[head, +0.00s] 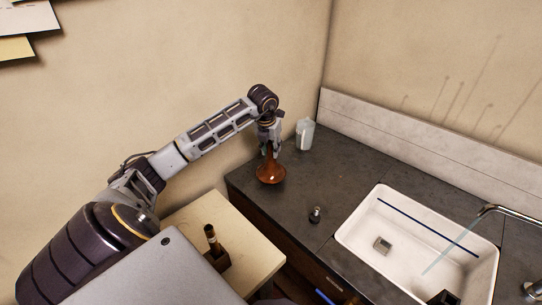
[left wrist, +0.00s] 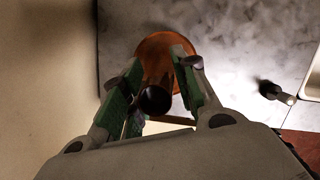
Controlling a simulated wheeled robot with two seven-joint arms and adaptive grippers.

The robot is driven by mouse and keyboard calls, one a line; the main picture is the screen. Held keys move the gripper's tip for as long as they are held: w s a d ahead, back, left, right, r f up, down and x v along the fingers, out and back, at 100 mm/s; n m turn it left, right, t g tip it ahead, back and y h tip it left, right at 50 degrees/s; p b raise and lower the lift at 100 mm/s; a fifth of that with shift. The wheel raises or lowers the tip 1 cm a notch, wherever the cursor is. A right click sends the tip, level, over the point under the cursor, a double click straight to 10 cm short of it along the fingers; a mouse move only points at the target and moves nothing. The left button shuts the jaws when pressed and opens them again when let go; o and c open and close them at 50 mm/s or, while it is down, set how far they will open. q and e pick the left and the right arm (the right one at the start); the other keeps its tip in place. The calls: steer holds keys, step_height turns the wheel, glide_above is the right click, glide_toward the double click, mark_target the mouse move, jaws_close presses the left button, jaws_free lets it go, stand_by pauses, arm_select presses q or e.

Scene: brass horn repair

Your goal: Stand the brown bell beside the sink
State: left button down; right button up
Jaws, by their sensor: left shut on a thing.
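The brown bell (head: 271,174) is upright with its flared end down, at the left end of the dark counter (head: 330,173). I cannot tell whether it touches the counter. My left gripper (head: 270,150) comes from above and is shut on its narrow neck. In the left wrist view the bell's orange-brown flare (left wrist: 165,47) shows beyond the fingers of my left gripper (left wrist: 155,90), with the dark neck end between them. The white sink (head: 360,228) is set in the counter to the right of the bell. My right gripper is out of view.
A pale translucent container (head: 305,133) stands behind the bell near the wall. A small dark object with a light tip (head: 315,215) stands between bell and sink. A faucet (head: 510,212) reaches over the sink. A lower pale table (head: 255,262) holds a brown block with a peg (head: 216,255).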

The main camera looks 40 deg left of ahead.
mark_target(271, 156)
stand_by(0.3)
arm_select(q)
steer(key=shift+f+p, duration=0.3)
steer(key=shift+f, duration=1.7)
steer(key=c, duration=1.1)
jaws_free()
steer(key=shift+s+r, duration=0.1)
steer(key=shift+r, duration=0.55)
steer(key=b+v, duration=0.1)
steer(key=v, duration=1)
